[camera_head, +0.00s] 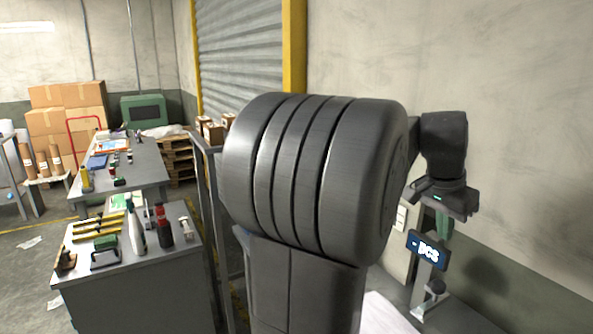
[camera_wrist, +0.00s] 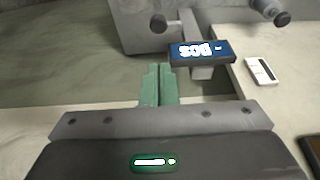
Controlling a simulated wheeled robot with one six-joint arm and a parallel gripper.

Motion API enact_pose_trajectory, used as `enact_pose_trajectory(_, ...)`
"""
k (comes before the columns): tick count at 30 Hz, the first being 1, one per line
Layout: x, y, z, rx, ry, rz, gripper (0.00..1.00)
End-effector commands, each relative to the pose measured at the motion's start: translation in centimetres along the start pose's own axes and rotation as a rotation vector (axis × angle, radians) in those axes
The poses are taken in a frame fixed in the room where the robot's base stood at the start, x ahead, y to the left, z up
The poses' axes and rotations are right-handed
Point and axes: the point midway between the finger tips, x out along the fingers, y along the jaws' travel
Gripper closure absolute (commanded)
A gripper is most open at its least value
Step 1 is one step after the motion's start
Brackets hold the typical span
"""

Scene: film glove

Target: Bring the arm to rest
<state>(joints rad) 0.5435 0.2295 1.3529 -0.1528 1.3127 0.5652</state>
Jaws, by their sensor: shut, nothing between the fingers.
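My gripper (camera_head: 443,225) hangs at the right in the head view, below my dark wrist, with its green fingers pointing down. My arm's large dark joint fills the middle of that view and hides what lies behind it. In the wrist view my gripper (camera_wrist: 158,72) shows its two green fingers together, with nothing between them. A blue display with white characters (camera_head: 427,250) is just below the fingers in the head view. The display also shows beyond the fingertips in the wrist view (camera_wrist: 203,52); I cannot tell the exact gap.
A grey workbench (camera_head: 150,290) with bottles and tools stands at the left. Another table (camera_head: 150,170) is behind it, with cardboard boxes (camera_head: 85,93) farther back. A concrete wall (camera_head: 520,120) is close at the right. A small white device (camera_wrist: 261,70) lies right of the display.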

Motion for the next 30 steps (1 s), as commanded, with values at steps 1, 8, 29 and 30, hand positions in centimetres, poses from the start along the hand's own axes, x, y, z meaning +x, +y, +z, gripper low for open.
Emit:
enact_pose_trajectory(1, 0.6, 0.0, 0.0, 0.0, -0.003, 0.002, 1.0)
enact_pose_trajectory(8, 4.7, 0.1, 0.1, 0.0, -0.006, 0.004, 1.0)
enact_pose_trajectory(29, 12.7, 0.0, 0.8, 0.004, 0.0, 0.002, 1.0)
enact_pose_trajectory(30, 12.6, 0.0, 0.8, 0.004, 0.0, 0.002, 1.0)
